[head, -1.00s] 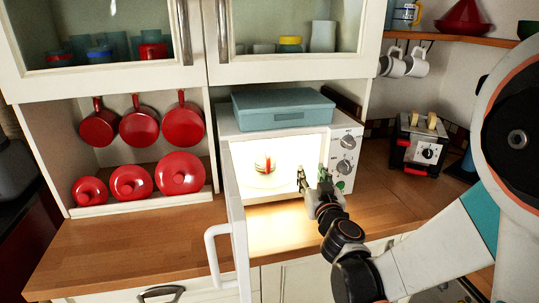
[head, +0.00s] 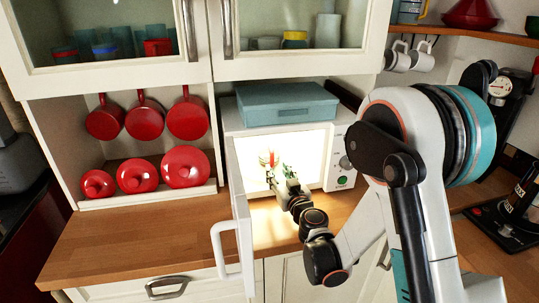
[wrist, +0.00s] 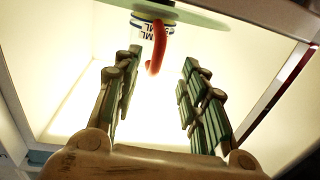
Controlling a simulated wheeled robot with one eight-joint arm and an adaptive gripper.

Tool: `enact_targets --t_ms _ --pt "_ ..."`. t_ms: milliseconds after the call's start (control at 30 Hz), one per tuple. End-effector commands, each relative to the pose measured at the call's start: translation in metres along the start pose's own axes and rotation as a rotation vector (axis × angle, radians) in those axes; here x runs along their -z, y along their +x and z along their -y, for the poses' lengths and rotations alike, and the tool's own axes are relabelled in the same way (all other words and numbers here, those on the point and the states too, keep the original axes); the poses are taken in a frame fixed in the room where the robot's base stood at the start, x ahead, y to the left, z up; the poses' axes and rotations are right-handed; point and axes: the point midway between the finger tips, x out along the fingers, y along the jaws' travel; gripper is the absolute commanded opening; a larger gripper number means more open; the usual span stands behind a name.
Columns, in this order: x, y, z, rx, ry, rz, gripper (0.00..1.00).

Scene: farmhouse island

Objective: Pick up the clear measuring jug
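The clear measuring jug (head: 265,157) stands inside the brightly lit microwave (head: 342,158), whose door is open. In the wrist view, part of the jug (wrist: 145,22) shows at the top edge, with blue ML lettering and a curved red-orange handle (wrist: 158,50). My gripper (head: 279,172) reaches into the microwave from the front right, close to the jug. In the wrist view, my gripper (wrist: 161,62) is open, with the handle's end between the fingertips' lines. I see no clear contact.
The open microwave door (head: 241,225) with its white handle stands just left of my arm. A blue-grey box (head: 286,103) lies on top of the microwave. The turntable (wrist: 185,12) is pale glass. The wooden counter (head: 130,240) is clear at left.

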Motion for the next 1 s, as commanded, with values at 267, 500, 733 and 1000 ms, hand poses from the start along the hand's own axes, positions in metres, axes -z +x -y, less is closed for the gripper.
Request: enact_targets --t_ms 267,500,733,1000 --pt "-0.003 0.022 -0.002 0.000 0.000 0.000 0.39" --pt "-0.004 0.054 -0.004 -0.001 0.000 0.000 0.39" --pt "-0.002 0.059 -0.005 -0.002 0.000 0.000 0.39" --pt "-0.002 0.059 -0.005 -0.002 0.000 0.000 0.00"
